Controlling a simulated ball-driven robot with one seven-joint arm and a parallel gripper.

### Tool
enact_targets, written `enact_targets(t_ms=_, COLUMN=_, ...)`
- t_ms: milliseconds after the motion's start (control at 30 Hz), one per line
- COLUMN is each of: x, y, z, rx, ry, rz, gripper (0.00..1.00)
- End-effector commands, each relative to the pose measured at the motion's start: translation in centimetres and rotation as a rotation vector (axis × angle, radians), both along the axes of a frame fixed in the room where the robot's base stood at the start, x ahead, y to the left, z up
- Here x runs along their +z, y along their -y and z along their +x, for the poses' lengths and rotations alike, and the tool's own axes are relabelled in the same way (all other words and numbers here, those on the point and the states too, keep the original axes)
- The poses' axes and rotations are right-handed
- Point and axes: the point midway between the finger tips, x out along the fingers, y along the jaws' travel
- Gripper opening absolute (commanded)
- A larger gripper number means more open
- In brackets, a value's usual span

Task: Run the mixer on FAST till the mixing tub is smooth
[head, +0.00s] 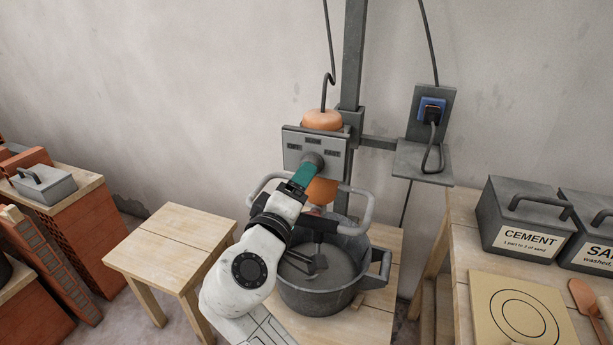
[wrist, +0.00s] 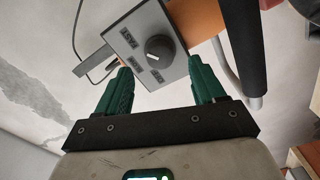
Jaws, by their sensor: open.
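The mixer has an orange motor body (head: 323,120) and a grey switch plate (head: 340,160) with several small labels. A round dark knob (wrist: 160,47) sits on the plate. My gripper (head: 308,170) is right in front of the plate. In the wrist view my gripper (wrist: 163,75) is open, its green fingers on either side below the knob, with nothing between them. The grey mixing tub (head: 320,302) stands under the mixer with a paddle (head: 318,263) in it. My arm hides part of the tub and its contents.
A mixer handlebar (head: 360,212) curves close to my gripper. A bare wooden stool (head: 170,245) stands left. At right, a table holds a CEMENT box (head: 525,222), a SAND box (head: 590,235) and a board (head: 515,308).

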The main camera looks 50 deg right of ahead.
Motion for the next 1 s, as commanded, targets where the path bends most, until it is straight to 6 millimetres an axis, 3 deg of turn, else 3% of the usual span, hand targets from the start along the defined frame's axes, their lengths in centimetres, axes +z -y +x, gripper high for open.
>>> enact_targets(t_ms=133, x=-0.1, y=-2.6, z=-0.9, rx=0.002, ry=0.000, rz=0.000, gripper=0.69)
enact_targets(t_ms=333, x=0.0, y=-4.3, z=-1.6, rx=0.000, ry=0.000, rz=0.000, gripper=0.69)
enact_targets(t_ms=1000, x=0.0, y=-4.6, z=-1.7, rx=-0.002, ry=0.000, rz=0.001, gripper=0.69)
